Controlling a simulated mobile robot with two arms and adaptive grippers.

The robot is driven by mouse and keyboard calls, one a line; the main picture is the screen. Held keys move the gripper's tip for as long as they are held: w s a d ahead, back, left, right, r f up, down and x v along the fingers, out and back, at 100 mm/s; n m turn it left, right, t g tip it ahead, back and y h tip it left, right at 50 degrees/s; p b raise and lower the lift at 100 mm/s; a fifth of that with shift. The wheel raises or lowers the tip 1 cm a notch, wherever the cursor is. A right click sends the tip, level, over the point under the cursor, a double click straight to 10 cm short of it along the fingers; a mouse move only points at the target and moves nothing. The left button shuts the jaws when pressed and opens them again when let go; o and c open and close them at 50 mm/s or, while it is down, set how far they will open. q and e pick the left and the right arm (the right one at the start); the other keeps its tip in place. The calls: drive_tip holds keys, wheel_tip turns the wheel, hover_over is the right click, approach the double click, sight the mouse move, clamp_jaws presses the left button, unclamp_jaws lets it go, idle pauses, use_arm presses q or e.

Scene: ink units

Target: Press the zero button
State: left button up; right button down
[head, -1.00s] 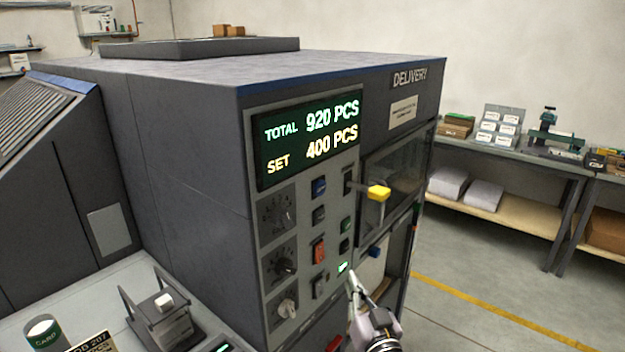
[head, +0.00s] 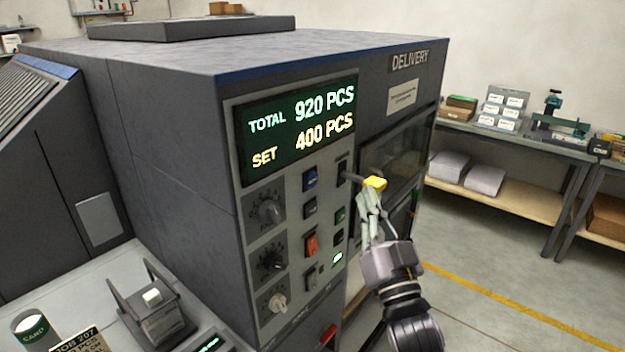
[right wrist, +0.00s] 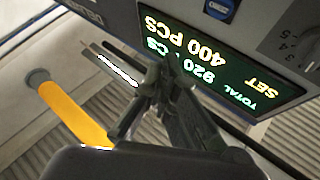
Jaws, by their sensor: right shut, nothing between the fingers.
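The control panel (head: 290,225) of the grey machine carries several buttons: a blue button (head: 310,179), a dark one (head: 310,208) below it, an orange-red switch (head: 311,244), a green button (head: 340,216) and a lit button (head: 338,257). Their labels are too small to read, so I cannot tell which is the zero button. The blue button also shows in the right wrist view (right wrist: 220,9). My right gripper (head: 367,208) is shut and empty, in front of the panel's right side, just below the yellow-tipped lever (head: 375,183). My left gripper is out of view.
The display (head: 297,128) reads TOTAL 920 PCS and SET 400 PCS. Dials (head: 268,209) line the panel's left side. The yellow-tipped lever sticks out close to my right fingers. A workbench (head: 500,150) stands at the right, with open floor before it.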

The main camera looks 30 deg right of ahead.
drive_tip(key=w+a, duration=0.3)
drive_tip(key=w, duration=0.5)
drive_tip(key=shift+a+b, duration=0.15)
drive_tip(key=shift+b, duration=0.2)
drive_tip(key=shift+w, duration=0.25)
idle(1.0)
drive_tip(key=shift+w+a, duration=0.15)
drive_tip(key=shift+w, duration=0.05)
drive_tip(key=shift+w+a, duration=0.2)
drive_tip(key=shift+w, duration=0.25)
idle(0.8)
drive_tip(key=shift+s, duration=0.15)
drive_tip(key=shift+s+d, duration=0.35)
drive_tip(key=shift+s, duration=0.35)
drive_tip(key=shift+s+d+p, duration=0.2)
drive_tip(key=shift+s+d, duration=0.1)
drive_tip(key=shift+s, duration=0.45)
drive_tip(key=shift+s+d+p, duration=0.2)
drive_tip(key=shift+s+d, duration=0.15)
drive_tip(key=shift+s, duration=0.45)
drive_tip(key=shift+s+d+p, duration=0.2)
drive_tip(key=shift+s+d, duration=0.1)
drive_tip(key=shift+s, duration=0.45)
